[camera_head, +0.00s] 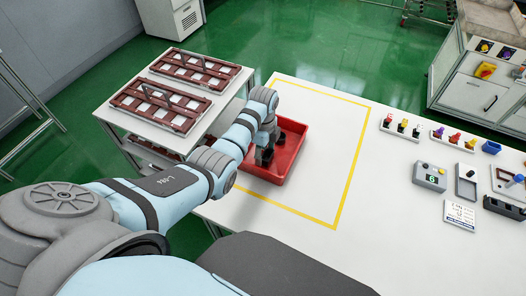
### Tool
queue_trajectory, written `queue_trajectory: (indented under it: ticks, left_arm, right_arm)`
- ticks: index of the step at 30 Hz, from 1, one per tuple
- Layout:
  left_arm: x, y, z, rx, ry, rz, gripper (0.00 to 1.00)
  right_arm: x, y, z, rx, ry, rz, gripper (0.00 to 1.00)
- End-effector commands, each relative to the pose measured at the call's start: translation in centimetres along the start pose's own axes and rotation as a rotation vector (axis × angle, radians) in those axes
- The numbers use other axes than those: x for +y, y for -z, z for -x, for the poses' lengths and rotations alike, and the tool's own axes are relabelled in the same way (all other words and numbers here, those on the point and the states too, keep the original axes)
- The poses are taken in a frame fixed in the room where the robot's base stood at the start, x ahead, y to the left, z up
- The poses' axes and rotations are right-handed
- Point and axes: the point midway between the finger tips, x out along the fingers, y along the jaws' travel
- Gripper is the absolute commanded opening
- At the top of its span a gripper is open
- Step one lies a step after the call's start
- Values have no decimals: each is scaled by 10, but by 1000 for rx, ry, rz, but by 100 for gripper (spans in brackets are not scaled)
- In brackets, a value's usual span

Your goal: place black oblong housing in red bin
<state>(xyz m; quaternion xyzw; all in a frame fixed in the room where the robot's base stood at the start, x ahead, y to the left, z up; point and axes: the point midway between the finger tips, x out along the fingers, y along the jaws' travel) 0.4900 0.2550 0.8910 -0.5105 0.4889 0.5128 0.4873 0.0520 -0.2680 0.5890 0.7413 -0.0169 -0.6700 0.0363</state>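The red bin (293,163) is an open, shallow tray on the white table, inside a yellow outlined area. My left arm comes in from the left, and its gripper (265,154) points down into the left part of the bin. The dark shapes at its end are small, and I cannot tell fingers from a held part, or whether it is open or shut. The arm hides the bin's left side. I cannot clearly make out a black oblong housing. A dark oblong item (504,208) lies at the right edge. My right gripper is out of view.
A cart with dark red racks (168,104) stands left of the table. Small part holders (402,126), a grey box with a green display (430,176) and a white label card (460,215) are at the right. The marked area right of the bin is clear.

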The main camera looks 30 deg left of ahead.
Motion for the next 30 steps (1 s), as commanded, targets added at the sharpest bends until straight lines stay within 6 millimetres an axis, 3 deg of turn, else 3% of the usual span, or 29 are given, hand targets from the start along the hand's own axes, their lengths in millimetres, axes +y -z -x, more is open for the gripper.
queue_trajectory:
  ticks: [3, 11, 14, 24, 30]
  left_arm:
    - [0, 0, 0, 0, 0, 0, 61]
    - [0, 0, 1, 0, 0, 0, 61]
    - [0, 0, 10, 0, 1, 0, 61]
    - [-1, 0, 98, 1, 4, 0, 61]
    - [0, 0, 124, 1, 0, 0, 61]
  right_arm:
    - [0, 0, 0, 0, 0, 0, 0]
    - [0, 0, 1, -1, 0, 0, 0]
    - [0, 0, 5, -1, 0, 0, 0]
    - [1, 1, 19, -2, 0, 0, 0]
    - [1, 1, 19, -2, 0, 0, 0]
